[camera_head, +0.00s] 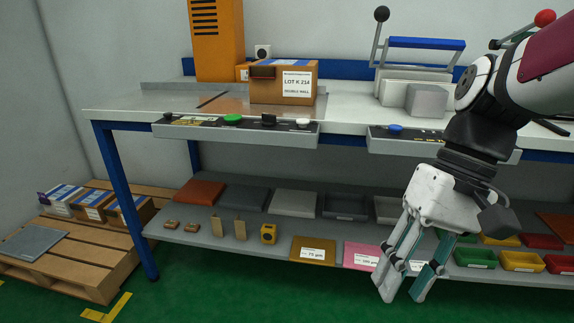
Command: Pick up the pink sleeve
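The pink sleeve (362,257) lies flat on the lower shelf, near its front edge, with a white label reading about 100 µm. My gripper (405,292) hangs at the right, pointing down, in front of the shelf edge. Its fingers are spread apart with nothing seen between them. In the picture the left finger overlaps the right end of the pink sleeve and hides part of it. I cannot tell the exact depth between gripper and sleeve.
A mustard sleeve (313,248) lies left of the pink one. Colored bins (522,260) stand to the right on the lower shelf (200,238). The worktop (345,105) above carries a carton (283,83). A pallet (85,250) with boxes stands at the left.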

